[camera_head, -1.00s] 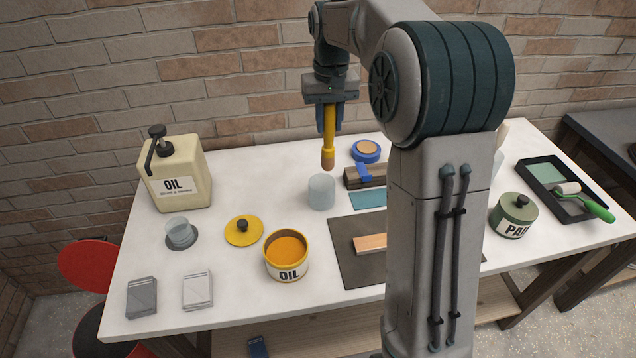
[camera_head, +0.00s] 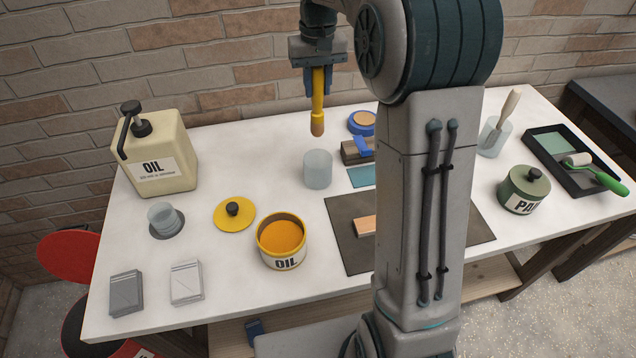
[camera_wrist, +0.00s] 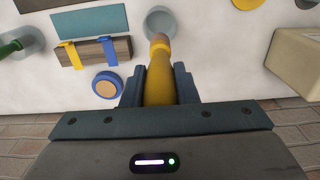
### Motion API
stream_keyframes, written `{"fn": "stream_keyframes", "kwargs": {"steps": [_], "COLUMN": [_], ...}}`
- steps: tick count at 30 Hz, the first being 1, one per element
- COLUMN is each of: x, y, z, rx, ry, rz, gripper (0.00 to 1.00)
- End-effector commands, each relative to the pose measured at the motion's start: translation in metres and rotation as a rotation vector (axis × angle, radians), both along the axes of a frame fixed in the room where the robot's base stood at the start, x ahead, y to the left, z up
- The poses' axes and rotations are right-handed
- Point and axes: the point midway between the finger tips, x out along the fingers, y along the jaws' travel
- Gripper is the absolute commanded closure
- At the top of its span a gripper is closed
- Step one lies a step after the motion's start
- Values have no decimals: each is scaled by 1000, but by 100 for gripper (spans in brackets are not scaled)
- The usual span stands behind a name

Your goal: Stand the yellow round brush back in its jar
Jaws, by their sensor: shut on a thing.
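The yellow round brush (camera_head: 318,104) hangs upright in my gripper (camera_head: 318,88), its tan bristle end pointing down. My gripper is shut on its upper part, and the brush also shows between the fingers in the wrist view (camera_wrist: 158,80). A pale, see-through jar (camera_head: 318,170) stands on the table just below the brush and looks empty. The bristle tip is above the jar's rim, apart from it. The jar also shows in the wrist view (camera_wrist: 160,20), just beyond the brush tip.
A wood block with clamps (camera_head: 356,150) and blue tape (camera_head: 361,122) lie close right of the jar. A green paint pot (camera_head: 523,190) is farther right.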

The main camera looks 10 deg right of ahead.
Motion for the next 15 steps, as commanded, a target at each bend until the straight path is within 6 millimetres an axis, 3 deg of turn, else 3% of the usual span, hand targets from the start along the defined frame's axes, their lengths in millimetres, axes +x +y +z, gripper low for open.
{"fn": "stream_keyframes", "kwargs": {"steps": [9,15], "x": [0,0], "y": [0,0], "z": [-53,-65], "rx": [0,0], "ry": [-1,0], "rz": [-1,-1], "gripper": [96,96]}}
